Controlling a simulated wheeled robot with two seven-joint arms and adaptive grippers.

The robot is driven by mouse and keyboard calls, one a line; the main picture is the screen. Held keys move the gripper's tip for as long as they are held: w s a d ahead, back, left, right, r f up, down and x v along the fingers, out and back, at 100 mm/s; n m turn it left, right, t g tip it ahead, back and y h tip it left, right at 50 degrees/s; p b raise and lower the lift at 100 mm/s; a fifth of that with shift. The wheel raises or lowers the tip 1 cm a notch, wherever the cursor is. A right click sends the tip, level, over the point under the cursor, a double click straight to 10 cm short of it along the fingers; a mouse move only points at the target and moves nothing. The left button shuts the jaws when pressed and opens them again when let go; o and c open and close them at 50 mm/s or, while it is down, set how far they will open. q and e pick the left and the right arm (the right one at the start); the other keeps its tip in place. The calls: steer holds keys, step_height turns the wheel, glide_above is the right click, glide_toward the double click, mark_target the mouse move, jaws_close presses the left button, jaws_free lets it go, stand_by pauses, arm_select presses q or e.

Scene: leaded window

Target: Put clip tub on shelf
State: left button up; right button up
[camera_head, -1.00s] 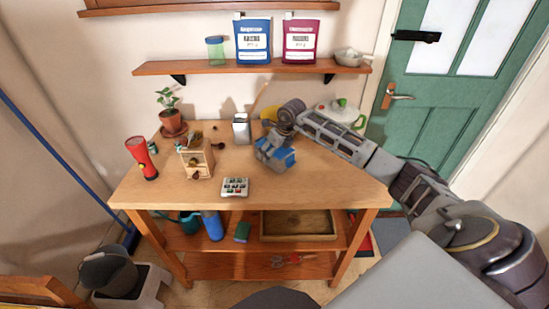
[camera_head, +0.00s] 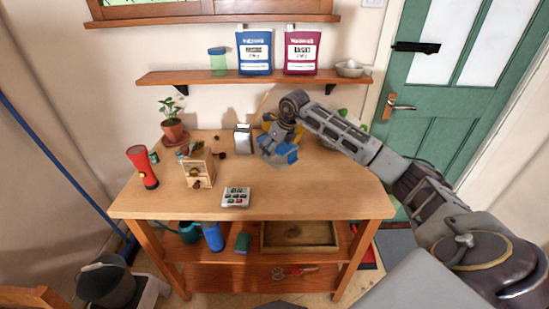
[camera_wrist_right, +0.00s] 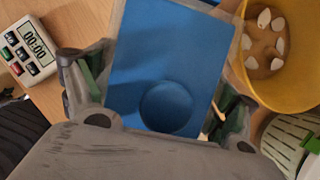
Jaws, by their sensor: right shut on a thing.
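My right gripper (camera_head: 279,148) is over the back middle of the workbench, pointing down. It is shut on a blue-topped tub (camera_head: 287,155), which I take to be the clip tub. The right wrist view shows its flat blue face (camera_wrist_right: 170,55), with a round recess, between the two fingers (camera_wrist_right: 160,95). I cannot tell how far it is above the bench. The wooden wall shelf (camera_head: 200,77) is above the bench at the back. My left gripper is not in view.
On the shelf stand a green jar (camera_head: 218,62), blue bag (camera_head: 255,52), magenta bag (camera_head: 301,52) and small bowl (camera_head: 349,69). The shelf's left end is clear. A metal canister (camera_head: 243,139) and yellow bowl (camera_wrist_right: 282,85) are near the tub. A timer (camera_head: 236,197) lies in front.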

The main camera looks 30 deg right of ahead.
steer(key=shift+r, duration=1.9)
